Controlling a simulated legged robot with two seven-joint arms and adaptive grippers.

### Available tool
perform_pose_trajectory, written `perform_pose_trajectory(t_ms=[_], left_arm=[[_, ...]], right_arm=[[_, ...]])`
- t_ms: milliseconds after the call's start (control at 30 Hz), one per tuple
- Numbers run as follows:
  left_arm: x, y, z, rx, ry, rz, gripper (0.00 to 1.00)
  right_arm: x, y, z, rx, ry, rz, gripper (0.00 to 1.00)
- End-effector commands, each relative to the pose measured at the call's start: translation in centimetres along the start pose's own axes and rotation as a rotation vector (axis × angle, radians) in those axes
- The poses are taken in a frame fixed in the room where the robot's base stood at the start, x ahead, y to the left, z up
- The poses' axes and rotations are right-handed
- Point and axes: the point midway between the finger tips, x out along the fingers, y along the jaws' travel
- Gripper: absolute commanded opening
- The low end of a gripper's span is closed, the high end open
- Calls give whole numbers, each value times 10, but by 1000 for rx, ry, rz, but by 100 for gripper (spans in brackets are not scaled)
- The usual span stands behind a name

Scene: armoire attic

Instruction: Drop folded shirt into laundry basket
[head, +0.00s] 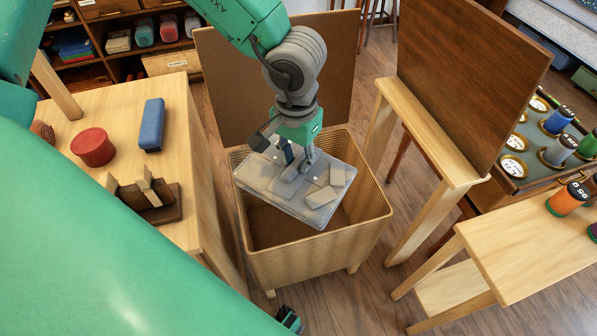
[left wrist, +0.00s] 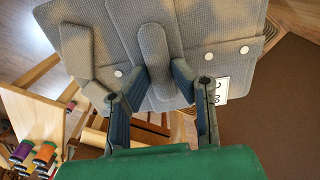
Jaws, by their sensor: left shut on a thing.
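The folded grey shirt (head: 320,208) hangs over the open top of the laundry basket (head: 318,258) in the head view. My left gripper (head: 292,172) is above the basket and shut on the shirt. In the left wrist view the fingers (left wrist: 160,85) pinch a raised grey fold between them, and the shirt (left wrist: 215,25) shows white buttons and a white tag. The basket is woven, tan and open, with its lid (head: 230,85) standing up at the back. The shirt and arm hide part of the basket's inside.
A wooden table (head: 180,90) with a red round tin (head: 93,147), a blue block (head: 152,124) and a brown wooden rack (head: 150,203) is left of the basket. A wooden stand (head: 420,130) and a step stool (head: 530,240) stand to the right, near thread spools (head: 567,199).

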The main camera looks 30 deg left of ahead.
Motion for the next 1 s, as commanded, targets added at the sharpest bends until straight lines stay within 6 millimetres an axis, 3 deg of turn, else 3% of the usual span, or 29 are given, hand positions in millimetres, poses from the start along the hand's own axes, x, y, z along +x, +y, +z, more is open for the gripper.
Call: perform_pose_trajectory(t_ms=[33, 100, 300, 500, 700, 1000], left_arm=[[32, 2, 0, 1, 0, -1, 0], [52, 3, -1, -1, 0, -3, 0], [105, -6, -22, -195, 4, -13, 0], [144, -47, -77, -689, 4, -14, 0], [158, -81, -117, -1045, -4, -13, 0], [172, -83, -126, -1124, -4, -19, 0]], right_arm=[[32, 0, 2, 0, -1, 0, 34], [53, 0, 3, 0, -1, 0, 40], [89, 0, 5, 1, -1, 1, 40], [84, 0, 4, 1, 0, 1, 40], [72, 0, 4, 1, 0, 0, 40], [83, 0, 4, 0, 0, 0, 40]])
